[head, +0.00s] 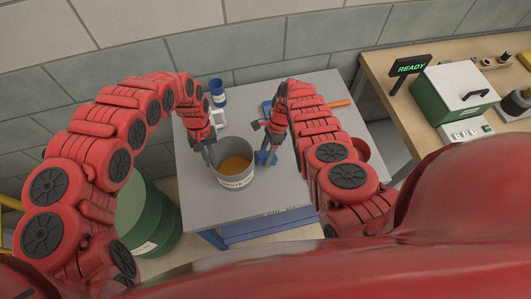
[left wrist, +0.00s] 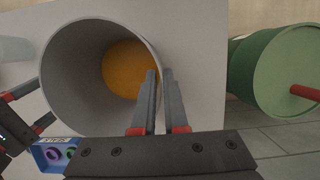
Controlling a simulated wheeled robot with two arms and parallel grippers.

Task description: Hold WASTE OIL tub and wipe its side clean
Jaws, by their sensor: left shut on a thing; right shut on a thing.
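The WASTE OIL tub (head: 236,181) is a grey round open tub on the grey table, with orange-brown liquid inside and a pale label on its near side. It also shows in the left wrist view (left wrist: 75,95). My left gripper (head: 211,160) is shut on the tub's rim at its left side; its fingers (left wrist: 155,95) pinch the wall. My right gripper (head: 267,149) is just right of the tub, shut on a blue piece (head: 262,158), perhaps a cloth or pad, mostly hidden by the fingers. I cannot tell whether the blue piece touches the tub.
Behind the tub are a blue cup (head: 217,93) and a white item (head: 217,118). An orange-handled tool (head: 339,103) lies at the back right. A red container (head: 361,150) is at the right edge. A green drum (head: 150,215) stands left of the table (head: 285,195). Its front right is clear.

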